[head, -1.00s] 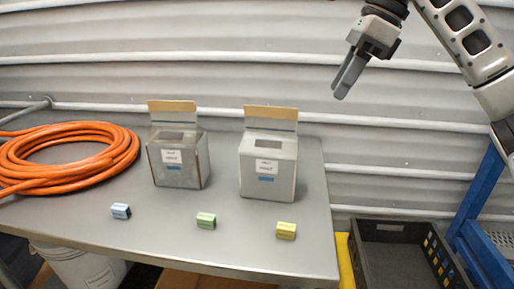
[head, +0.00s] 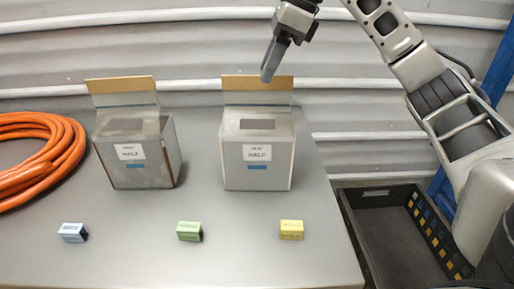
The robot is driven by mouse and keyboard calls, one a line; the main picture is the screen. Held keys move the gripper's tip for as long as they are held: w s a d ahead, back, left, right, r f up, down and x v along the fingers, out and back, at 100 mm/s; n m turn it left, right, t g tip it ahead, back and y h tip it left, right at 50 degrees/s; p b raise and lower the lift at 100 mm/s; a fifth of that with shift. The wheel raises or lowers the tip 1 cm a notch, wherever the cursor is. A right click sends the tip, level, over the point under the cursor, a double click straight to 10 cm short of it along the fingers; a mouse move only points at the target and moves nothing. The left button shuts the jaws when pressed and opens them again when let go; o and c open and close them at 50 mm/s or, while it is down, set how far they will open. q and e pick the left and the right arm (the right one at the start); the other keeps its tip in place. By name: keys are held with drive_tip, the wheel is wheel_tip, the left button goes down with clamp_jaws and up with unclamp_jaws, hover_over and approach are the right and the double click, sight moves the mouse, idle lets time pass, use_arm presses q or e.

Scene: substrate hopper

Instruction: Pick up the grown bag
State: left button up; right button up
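I cannot make out a thing that is clearly a grown bag. Three small labelled blocks lie apart along the front of the grey table (head: 130,240): a blue one (head: 72,232), a green one (head: 189,231) and a yellow one (head: 291,229). Behind them stand two grey hopper boxes with raised tan-edged back flaps, a left one (head: 145,172) and a right one (head: 258,178). My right gripper (head: 269,74) points down in front of the right box's back flap, touching nothing that I can see. Its fingers overlap from this side, so their gap is hidden. My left gripper is out of view.
A coil of orange hose (head: 60,160) lies on the table at the left. A black crate (head: 385,215) with coloured marks stands beyond the table's right edge, partly behind my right arm. A blue post (head: 497,70) stands at the right. The table between boxes and blocks is clear.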

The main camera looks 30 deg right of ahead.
sight(257, 111)
drive_tip(key=shift+p+x, duration=0.3)
drive_tip(key=shift+x, duration=2.85)
drive_tip(key=shift+f, duration=0.2)
clamp_jaws()
drive_tip(key=shift+r, duration=0.2)
